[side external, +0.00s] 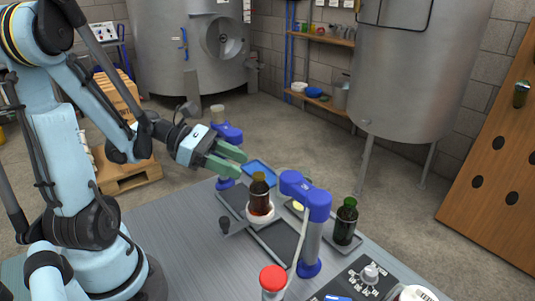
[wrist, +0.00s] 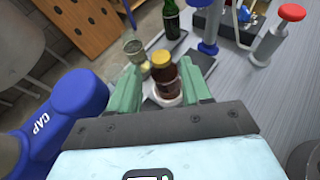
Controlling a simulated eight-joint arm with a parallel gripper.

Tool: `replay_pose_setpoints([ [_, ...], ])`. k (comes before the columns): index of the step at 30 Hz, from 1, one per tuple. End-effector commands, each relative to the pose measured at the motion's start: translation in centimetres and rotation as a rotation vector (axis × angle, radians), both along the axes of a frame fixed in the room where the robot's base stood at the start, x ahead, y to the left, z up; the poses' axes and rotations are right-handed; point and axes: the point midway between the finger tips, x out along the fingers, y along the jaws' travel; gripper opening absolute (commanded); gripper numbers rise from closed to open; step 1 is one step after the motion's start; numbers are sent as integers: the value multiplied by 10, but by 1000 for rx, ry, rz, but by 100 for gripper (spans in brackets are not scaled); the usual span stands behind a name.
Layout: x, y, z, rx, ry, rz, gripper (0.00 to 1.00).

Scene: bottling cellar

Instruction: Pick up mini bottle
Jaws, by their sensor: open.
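A small brown bottle (side external: 260,196) with a yellow cap stands upright on a round white base on the bench. In the wrist view the brown bottle (wrist: 166,82) shows between and beyond my two green fingers. My gripper (side external: 236,161) is open and empty, above and to the left of the bottle in the side view. In the wrist view its fingers (wrist: 158,72) are spread on either side of the bottle, which I cannot see being touched. A dark green bottle (side external: 345,224) stands on a tray to the right; it also shows in the wrist view (wrist: 171,18).
A blue post marked CAP (wrist: 75,105) is close at left in the wrist view. Another blue post (side external: 313,222) stands just right of the brown bottle. A red-topped lever (side external: 272,279) and a control panel (side external: 362,281) are in front. Dark trays (side external: 277,243) lie between.

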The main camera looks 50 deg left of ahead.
Motion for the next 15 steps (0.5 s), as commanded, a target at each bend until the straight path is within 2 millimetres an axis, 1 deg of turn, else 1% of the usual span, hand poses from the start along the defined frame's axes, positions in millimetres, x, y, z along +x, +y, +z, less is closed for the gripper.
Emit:
replay_pose_setpoints([
  [4, 5, -8, -5, 1, -1, -5, 48],
  [9, 17, -27, -15, 1, -1, -6, 48],
  [15, 28, -37, -21, 0, 0, -2, 48],
])
